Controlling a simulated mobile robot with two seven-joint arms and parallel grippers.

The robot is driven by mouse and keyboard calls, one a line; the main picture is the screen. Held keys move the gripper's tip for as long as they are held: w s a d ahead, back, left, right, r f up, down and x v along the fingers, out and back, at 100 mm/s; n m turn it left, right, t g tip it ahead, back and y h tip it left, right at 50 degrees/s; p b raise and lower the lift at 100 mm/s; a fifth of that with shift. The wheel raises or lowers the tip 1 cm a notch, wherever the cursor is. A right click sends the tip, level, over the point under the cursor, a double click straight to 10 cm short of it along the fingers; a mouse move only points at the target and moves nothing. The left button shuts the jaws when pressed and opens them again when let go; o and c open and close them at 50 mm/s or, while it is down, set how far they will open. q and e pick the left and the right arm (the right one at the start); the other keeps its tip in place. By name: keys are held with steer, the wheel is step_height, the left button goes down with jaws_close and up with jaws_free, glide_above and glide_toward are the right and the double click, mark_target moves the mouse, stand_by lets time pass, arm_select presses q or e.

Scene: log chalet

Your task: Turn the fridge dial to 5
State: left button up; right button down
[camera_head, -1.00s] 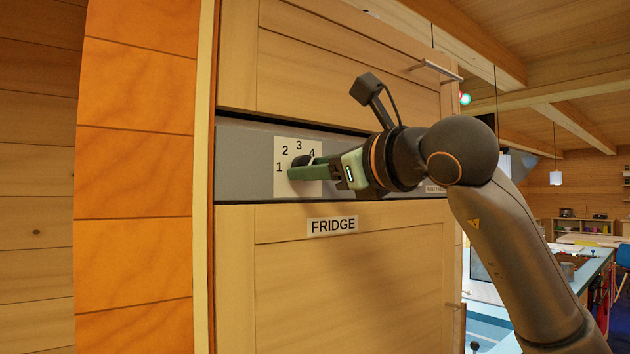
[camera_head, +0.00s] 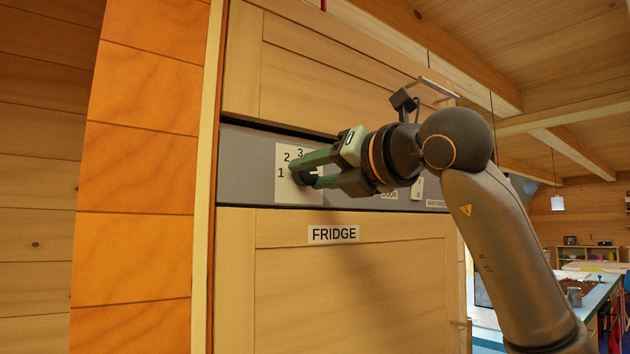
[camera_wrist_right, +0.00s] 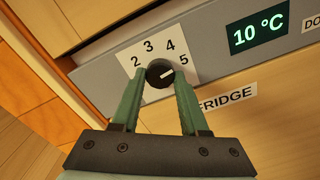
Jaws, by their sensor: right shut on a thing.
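The fridge dial (camera_head: 303,170) is a black round knob on a white number plate (camera_head: 285,190) in the grey panel above the FRIDGE label (camera_head: 333,234). My right gripper (camera_head: 309,171) has its two green fingers on either side of the dial and is shut on it. In the right wrist view the dial (camera_wrist_right: 159,73) sits between the fingertips. Its white mark points right and slightly up, roughly toward the 5 (camera_wrist_right: 183,60). In the head view the fingers hide the 4 and 5. My left gripper is not in view.
A display (camera_wrist_right: 258,35) right of the dial reads 10 °C. The grey panel (camera_head: 245,165) runs between an upper wooden door and a lower wooden door (camera_head: 350,295). An orange tiled wall (camera_head: 140,170) stands at the left. A counter shows far right.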

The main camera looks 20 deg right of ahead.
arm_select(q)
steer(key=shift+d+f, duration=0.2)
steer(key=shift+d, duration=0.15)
arm_select(e)
steer(key=shift+m, duration=0.8)
steer(key=shift+c, duration=2.1)
jaws_free()
arm_select(q)
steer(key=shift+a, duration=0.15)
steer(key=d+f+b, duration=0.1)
steer(key=b, duration=0.2)
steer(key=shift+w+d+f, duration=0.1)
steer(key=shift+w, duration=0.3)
arm_select(e)
steer(key=v, duration=1.2)
steer(key=shift+s, duration=0.25)
